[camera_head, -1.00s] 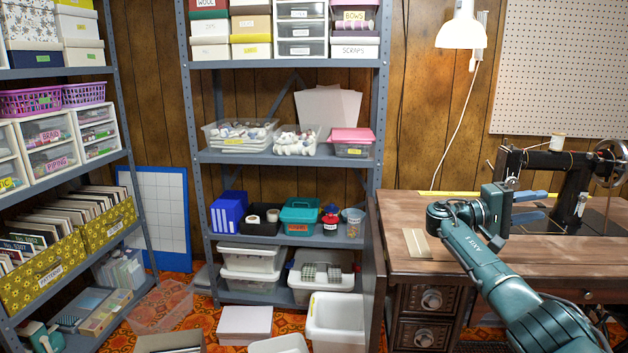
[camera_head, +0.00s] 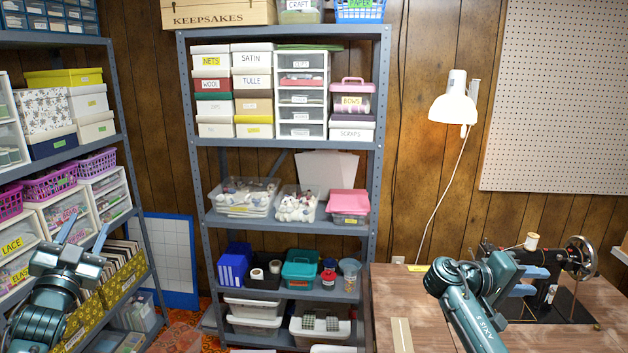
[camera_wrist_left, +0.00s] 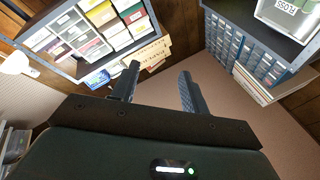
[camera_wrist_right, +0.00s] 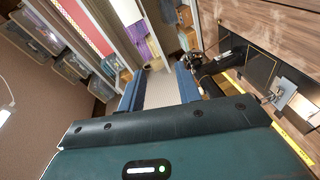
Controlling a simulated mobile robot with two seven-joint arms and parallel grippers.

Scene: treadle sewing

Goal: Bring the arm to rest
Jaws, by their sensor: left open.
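My left gripper (camera_head: 86,233) is raised at the left, in front of the left shelving. Its two fingers stand apart with nothing between them, which also shows in the left wrist view (camera_wrist_left: 158,85). My right arm (camera_head: 470,300) comes in from the lower right over the wooden sewing table (camera_head: 405,300). My right gripper (camera_head: 530,281) is partly hidden behind its own wrist, near the black sewing machine (camera_head: 556,300). In the right wrist view its fingers (camera_wrist_right: 158,85) stand apart and the gap between them is empty.
A grey shelf unit (camera_head: 384,130) with labelled boxes stands at the middle back. The left shelving (camera_head: 122,130) holds baskets and drawers. A white lamp (camera_head: 454,105) hangs above the table's back edge. The table's left part is mostly clear.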

